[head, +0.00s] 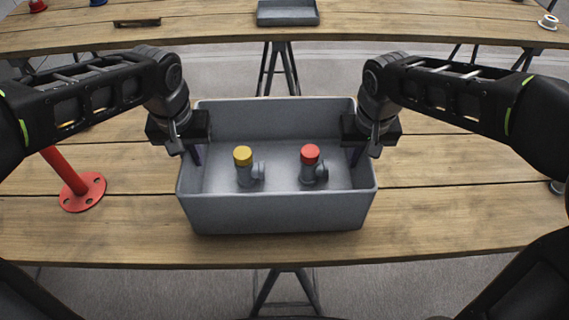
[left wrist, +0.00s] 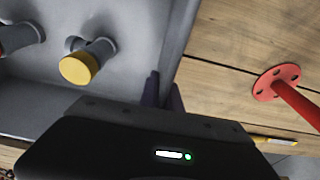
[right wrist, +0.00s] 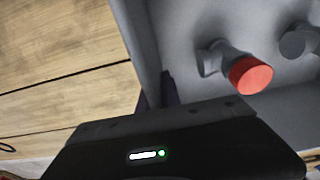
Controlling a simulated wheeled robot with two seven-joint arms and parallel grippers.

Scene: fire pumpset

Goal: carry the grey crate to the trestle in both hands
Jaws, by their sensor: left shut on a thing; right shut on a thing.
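The grey crate (head: 280,213) is an open box over the near plank-topped table (head: 450,215). I cannot tell whether its base touches the planks. Inside stand two grey pipe fittings, one with a yellow cap (head: 243,156) and one with a red cap (head: 310,154). My left gripper (head: 195,154) is shut on the crate's left wall, which shows between its fingers in the left wrist view (left wrist: 172,45). My right gripper (head: 357,155) is shut on the right wall, also seen in the right wrist view (right wrist: 143,45). The crate looks level.
A second plank-topped trestle table (head: 390,22) stands across a floor gap (head: 330,65). It bears a grey tray (head: 287,12) and several small items. A red flanged post (head: 75,185) stands left of the crate. The planks right of the crate are mostly clear.

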